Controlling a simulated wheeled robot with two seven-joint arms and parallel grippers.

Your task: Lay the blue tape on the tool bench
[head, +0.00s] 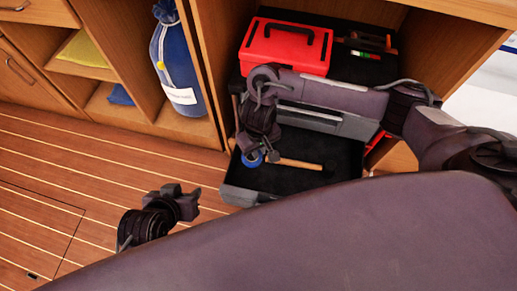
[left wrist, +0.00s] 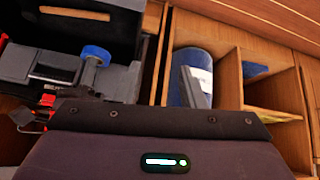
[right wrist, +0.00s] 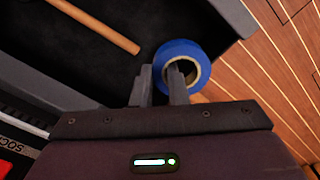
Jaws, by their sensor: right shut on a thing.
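The blue tape (head: 253,158) is a roll with a pale core. My right gripper (right wrist: 162,85) is shut on it, with fingers on either side of the roll's wall. The tape (right wrist: 185,62) is over the corner of the open drawer; it also shows in the left wrist view (left wrist: 97,54). The tool bench (head: 344,73) has a black top, partly hidden by my right arm. My left gripper (head: 187,199) looks open and empty, low over the floor to the left of the drawer.
A red toolbox (head: 287,47) and some hand tools (head: 368,50) lie on the bench top. The open drawer (head: 280,181) below holds a hammer (head: 300,163). A blue bag (head: 175,65) stands in the cabinet to the left. The floor (head: 85,160) is clear.

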